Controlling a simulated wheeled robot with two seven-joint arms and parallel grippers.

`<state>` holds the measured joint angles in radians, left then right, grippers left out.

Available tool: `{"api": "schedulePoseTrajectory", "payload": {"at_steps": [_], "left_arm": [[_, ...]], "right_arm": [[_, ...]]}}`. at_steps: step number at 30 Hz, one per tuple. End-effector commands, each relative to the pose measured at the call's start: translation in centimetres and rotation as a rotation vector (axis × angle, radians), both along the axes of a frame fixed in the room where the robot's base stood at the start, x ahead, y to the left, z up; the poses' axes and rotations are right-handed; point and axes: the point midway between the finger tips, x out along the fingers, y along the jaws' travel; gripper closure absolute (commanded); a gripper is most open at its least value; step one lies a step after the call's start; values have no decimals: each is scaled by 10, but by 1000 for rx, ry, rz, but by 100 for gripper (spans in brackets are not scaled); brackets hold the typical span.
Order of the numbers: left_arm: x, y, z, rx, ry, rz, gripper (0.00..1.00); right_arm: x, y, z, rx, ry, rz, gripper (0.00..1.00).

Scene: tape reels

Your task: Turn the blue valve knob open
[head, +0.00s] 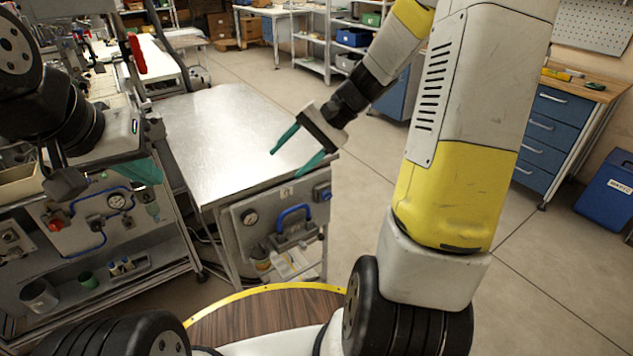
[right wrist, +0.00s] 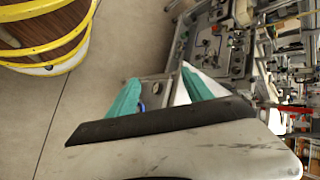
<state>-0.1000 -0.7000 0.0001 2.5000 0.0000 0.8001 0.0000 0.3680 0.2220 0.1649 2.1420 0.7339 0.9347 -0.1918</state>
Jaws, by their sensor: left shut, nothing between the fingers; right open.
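A small blue knob (head: 325,194) is at the upper right of the front panel on the metal-topped cart. A blue arched handle or pipe (head: 293,215) is on the same panel; I cannot tell for certain which is the valve knob. My right gripper (head: 286,163) is open and empty, above the cart's front edge, apart from the panel. In the right wrist view its teal fingers (right wrist: 160,76) are spread, with a bit of blue (right wrist: 141,106) partly hidden behind them. My left gripper (head: 143,172) is shut and empty at the left, in front of the neighbouring bench.
The metal cart top (head: 215,130) is bare. A round gauge (head: 249,217) is on its panel. The left bench panel carries a gauge (head: 117,202), a red knob (head: 56,225) and blue piping. Blue drawers (head: 545,125) and a blue bin (head: 607,190) stand right; floor between is clear.

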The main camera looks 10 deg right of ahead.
Motion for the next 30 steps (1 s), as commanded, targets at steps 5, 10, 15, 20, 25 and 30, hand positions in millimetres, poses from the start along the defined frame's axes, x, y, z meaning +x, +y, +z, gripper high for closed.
{"api": "schedulePoseTrajectory", "payload": {"at_steps": [5,10,15,20,25,30], "left_arm": [[0,0,0,0,0,0,100],[0,0,0,0,0,0,100],[0,0,0,0,0,0,100],[0,0,0,0,0,0,100],[0,0,0,0,0,0,100],[0,0,0,0,0,0,100]], "right_arm": [[50,-12,-51,243,125,-170,41],[94,-34,-101,478,206,-361,41],[131,-68,-159,713,263,-585,41],[155,-111,-222,930,292,-826,41],[163,-157,-291,1126,300,-1085,41],[159,-186,-339,1241,297,-1263,41]]}}
